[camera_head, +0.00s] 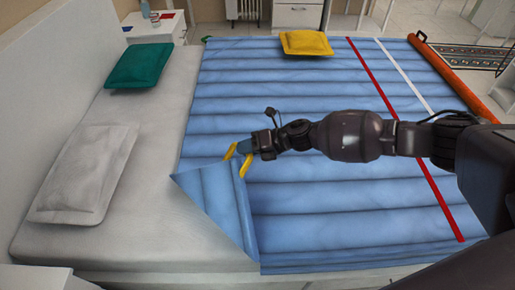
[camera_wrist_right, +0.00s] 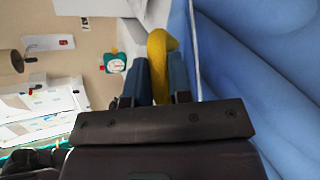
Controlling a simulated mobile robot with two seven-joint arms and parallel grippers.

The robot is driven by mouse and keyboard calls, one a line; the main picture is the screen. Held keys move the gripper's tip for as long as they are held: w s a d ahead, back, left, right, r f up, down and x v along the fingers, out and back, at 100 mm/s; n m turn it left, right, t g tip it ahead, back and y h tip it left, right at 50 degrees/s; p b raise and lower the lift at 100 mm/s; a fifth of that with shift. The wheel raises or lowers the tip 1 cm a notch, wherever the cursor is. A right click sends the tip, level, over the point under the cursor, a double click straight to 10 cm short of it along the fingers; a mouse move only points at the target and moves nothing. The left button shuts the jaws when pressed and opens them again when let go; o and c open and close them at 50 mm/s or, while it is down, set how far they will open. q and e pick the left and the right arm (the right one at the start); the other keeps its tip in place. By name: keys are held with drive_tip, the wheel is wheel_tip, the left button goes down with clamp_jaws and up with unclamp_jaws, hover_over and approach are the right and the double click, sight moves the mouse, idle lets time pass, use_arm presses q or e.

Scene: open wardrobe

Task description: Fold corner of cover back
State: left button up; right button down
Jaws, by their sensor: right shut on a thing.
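The blue quilted cover (camera_head: 310,195) lies over the right part of the bed. Its near-left corner is folded back as a triangular flap (camera_head: 217,196) that points up toward my right gripper. The exact grip is partly hidden by the fingers. My left gripper is not in view.
A grey pillow (camera_head: 83,175) and a teal pillow (camera_head: 138,65) lie on the bare white sheet (camera_head: 155,215) at left. A yellow cushion (camera_head: 306,43) sits on the cover's far edge. An orange roll (camera_head: 455,75) lies along the right edge. A bedside table (camera_head: 155,28) stands at the back left.

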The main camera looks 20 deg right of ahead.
drive_tip(key=shift+s+a+r+p, duration=0.3)
drive_tip(key=shift+a+r+p, duration=0.15)
drive_tip(key=shift+a+r, duration=0.1)
drive_tip(key=shift+s+a+r+p, duration=0.25)
drive_tip(key=shift+a+r+p, duration=0.2)
drive_tip(key=shift+a, duration=0.05)
drive_tip(key=shift+s+a, duration=0.1)
drive_tip(key=shift+f, duration=0.15)
drive_tip(key=c, duration=1)
unclamp_jaws()
drive_tip(key=shift+c, duration=0.2)
drive_tip(key=p+v, duration=0.1)
drive_tip(key=v, duration=0.9)
drive_tip(key=shift+d+r, duration=0.25)
